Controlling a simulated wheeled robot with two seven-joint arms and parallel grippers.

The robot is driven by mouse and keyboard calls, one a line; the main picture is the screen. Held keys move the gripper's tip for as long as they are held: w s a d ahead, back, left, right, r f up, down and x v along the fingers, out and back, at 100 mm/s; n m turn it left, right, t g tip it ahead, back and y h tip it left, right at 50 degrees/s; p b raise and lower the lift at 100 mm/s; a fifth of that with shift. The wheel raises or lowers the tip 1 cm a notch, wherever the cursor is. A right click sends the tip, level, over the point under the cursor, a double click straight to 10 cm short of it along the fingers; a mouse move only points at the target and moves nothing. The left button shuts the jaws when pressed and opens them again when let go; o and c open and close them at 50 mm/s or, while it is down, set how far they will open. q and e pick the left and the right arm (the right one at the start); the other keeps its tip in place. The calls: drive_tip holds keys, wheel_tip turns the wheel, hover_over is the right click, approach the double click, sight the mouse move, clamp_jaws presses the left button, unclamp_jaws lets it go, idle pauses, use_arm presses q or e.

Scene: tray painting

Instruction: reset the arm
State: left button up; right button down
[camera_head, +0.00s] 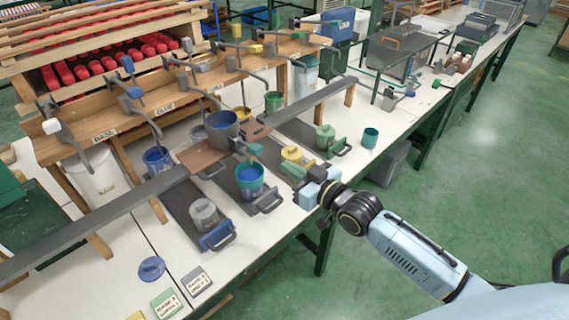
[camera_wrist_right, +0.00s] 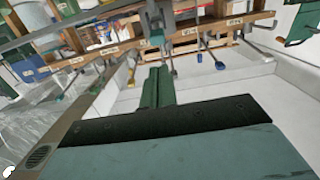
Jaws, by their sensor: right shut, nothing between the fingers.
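My right arm comes in from the right of the head view. My left gripper is not in view.
A larger blue pot (camera_head: 222,130) stands behind. A labelled wooden tap rack (camera_head: 107,135) lines the back. Open floor (camera_head: 480,170) lies right.

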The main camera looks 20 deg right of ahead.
idle(0.5)
drive_tip(key=s+d+f+m+g+h+b, duration=0.15)
drive_tip(key=s+f, duration=0.25)
drive_tip(key=f, duration=0.7)
drive_tip(key=s+d+f+g+h, duration=0.2)
drive_tip(key=s+f+g, duration=0.15)
drive_tip(key=f, duration=0.65)
drive_tip(key=s+d+f+m+g+h, duration=0.1)
drive_tip(key=s+f, duration=0.4)
drive_tip(key=f, duration=0.6)
drive_tip(key=s+a+f+g, duration=0.1)
drive_tip(key=s+f+g, duration=0.2)
drive_tip(key=s+f, duration=0.3)
drive_tip(key=s+a+f+g+b, duration=0.1)
drive_tip(key=s+f+g, duration=0.2)
drive_tip(key=s+f, duration=0.4)
drive_tip(key=s+a+f+n+g+h, duration=0.1)
drive_tip(key=s+f+g, duration=0.2)
drive_tip(key=s, duration=1.7)
wheel_tip(320, 180, down, 4)
drive_tip(key=shift+s+a+r+b, duration=0.1)
drive_tip(key=shift+s+a+b, duration=0.1)
drive_tip(key=shift+a+b, duration=0.2)
